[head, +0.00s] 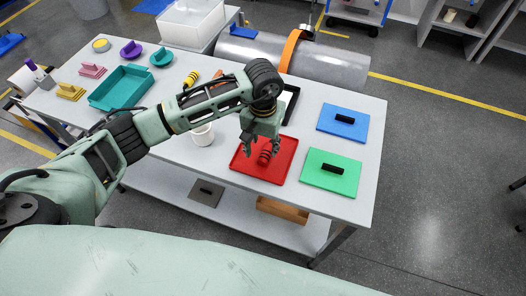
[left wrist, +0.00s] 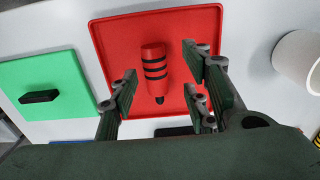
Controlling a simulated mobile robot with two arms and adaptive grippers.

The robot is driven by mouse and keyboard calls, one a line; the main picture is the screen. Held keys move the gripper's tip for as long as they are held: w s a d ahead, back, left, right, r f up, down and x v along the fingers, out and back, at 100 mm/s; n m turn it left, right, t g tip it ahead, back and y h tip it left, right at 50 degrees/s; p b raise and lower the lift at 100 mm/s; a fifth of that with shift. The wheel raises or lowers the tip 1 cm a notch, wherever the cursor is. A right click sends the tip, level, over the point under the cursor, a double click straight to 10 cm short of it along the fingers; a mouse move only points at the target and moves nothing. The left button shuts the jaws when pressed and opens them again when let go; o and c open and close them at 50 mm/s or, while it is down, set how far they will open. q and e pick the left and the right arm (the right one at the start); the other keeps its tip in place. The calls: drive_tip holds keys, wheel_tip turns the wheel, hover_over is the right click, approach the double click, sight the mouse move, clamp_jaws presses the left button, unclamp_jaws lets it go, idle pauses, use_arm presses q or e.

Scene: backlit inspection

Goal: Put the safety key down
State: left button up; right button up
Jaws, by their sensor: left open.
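The safety key appears to be the red cylinder with black bands (left wrist: 155,68) and a dark tip. It appears against the red tray (left wrist: 112,42), and in the head view the tray (head: 283,165) lies near the table's front edge. My left gripper (head: 263,146) is low over this tray, its fingers pointing down. In the left wrist view my left gripper (left wrist: 162,82) has its fingers spread, with visible gaps to the key on both sides. The gripper partly hides the key in the head view. My right gripper is not in view.
A green board (head: 331,182) and a blue board (head: 350,114), each with a black handle, lie right of the tray. A white cup (head: 203,137) stands left of it. A teal tray (head: 118,91) and small coloured pieces are farther left. A metal cylinder (head: 335,65) lies behind the table.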

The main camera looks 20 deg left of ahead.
sight(263, 153)
use_arm(q)
wheel_tip(263, 153, up, 9)
drive_tip(key=b, duration=0.2)
drive_tip(key=shift+b, duration=0.3)
